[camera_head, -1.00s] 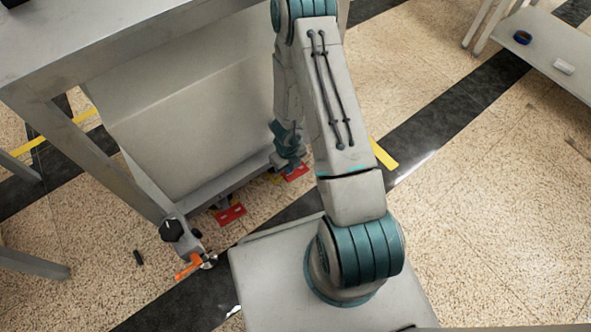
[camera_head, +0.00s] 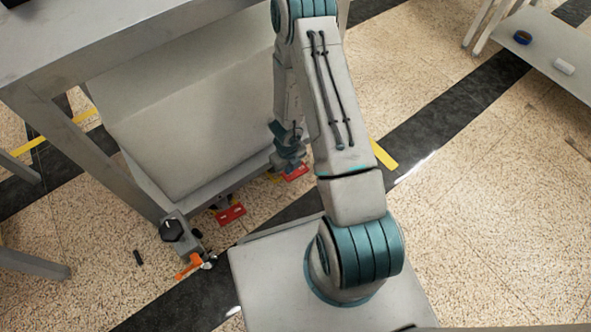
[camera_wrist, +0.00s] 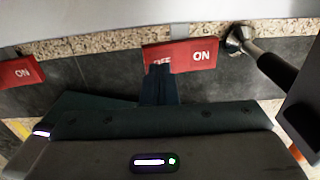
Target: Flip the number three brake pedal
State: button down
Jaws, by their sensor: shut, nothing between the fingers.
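Red brake pedals marked OFF and ON sit low along the foot of the grey gantry. In the head view, one red pedal (camera_head: 230,215) is near the front leg, and another (camera_head: 294,173) is farther back beside my gripper (camera_head: 291,164). In the wrist view, a red pedal (camera_wrist: 195,55) lies in the middle, and the tips of my shut, empty gripper (camera_wrist: 159,70) overlap its OFF side. I cannot tell whether they touch it. A second red pedal (camera_wrist: 17,72) shows at the left edge. No pedal number is readable.
The gantry's grey side panel (camera_head: 195,120) stands close left of my arm. A leg with a black knob (camera_head: 172,230) and an orange lever (camera_head: 188,266) is near the front. A low grey shelf (camera_head: 545,50) is at the upper right. Speckled floor (camera_head: 480,220) at the right is clear.

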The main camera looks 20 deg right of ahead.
jog(key=shift+f+b, duration=1.05)
jog(key=shift+f, duration=0.05)
dwell(0.3)
jog(key=shift+r, duration=0.1)
notch_tip(320, 180, up, 7)
jog(key=p, duration=0.6)
jog(key=shift+p, duration=0.35)
dwell(0.4)
